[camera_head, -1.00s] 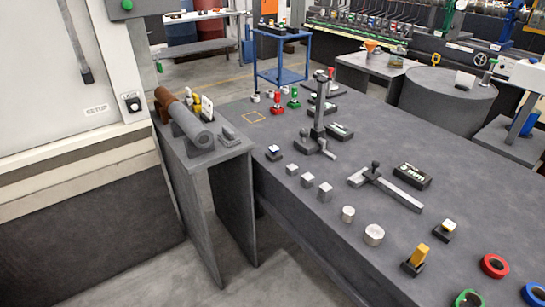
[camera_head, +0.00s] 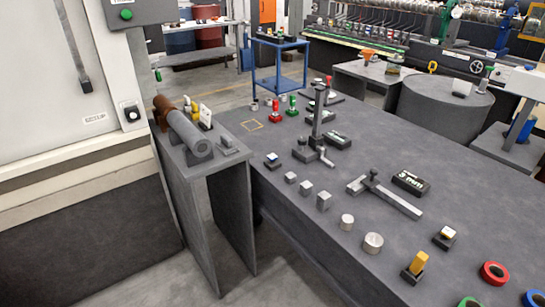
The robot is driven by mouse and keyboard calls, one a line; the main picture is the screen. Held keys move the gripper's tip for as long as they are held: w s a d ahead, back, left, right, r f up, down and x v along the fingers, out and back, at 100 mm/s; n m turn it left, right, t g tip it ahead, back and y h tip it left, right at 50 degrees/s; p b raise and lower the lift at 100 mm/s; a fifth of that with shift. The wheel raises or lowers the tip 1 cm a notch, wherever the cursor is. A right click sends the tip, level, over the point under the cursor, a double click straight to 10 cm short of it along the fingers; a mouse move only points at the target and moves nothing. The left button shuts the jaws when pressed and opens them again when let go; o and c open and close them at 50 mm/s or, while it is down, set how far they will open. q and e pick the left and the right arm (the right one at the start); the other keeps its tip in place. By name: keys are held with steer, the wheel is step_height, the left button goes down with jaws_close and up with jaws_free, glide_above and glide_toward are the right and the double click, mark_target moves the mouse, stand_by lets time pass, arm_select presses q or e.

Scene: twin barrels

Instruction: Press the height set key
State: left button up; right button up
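On the dark grey table (camera_head: 440,165) a height gauge (camera_head: 318,115) with an upright column on a base stands toward the back left. A small dark block with a pale and blue top (camera_head: 272,159) sits to its left, nearer the table edge. A similar block with a white top (camera_head: 447,233) sits at the front right. No label is legible on either, so I cannot tell which is the height set key. A dark block with a label (camera_head: 337,140) lies just right of the gauge. Neither of my grippers is in view.
Metal blocks and cylinders (camera_head: 373,243) stand along the table's near left side. A caliper-like tool (camera_head: 384,194) and a black box marked 5 mm (camera_head: 411,182) lie right of them. A side stand (camera_head: 187,165) holds a grey cylinder (camera_head: 190,134). A white machine cabinet (camera_head: 65,90) is at left.

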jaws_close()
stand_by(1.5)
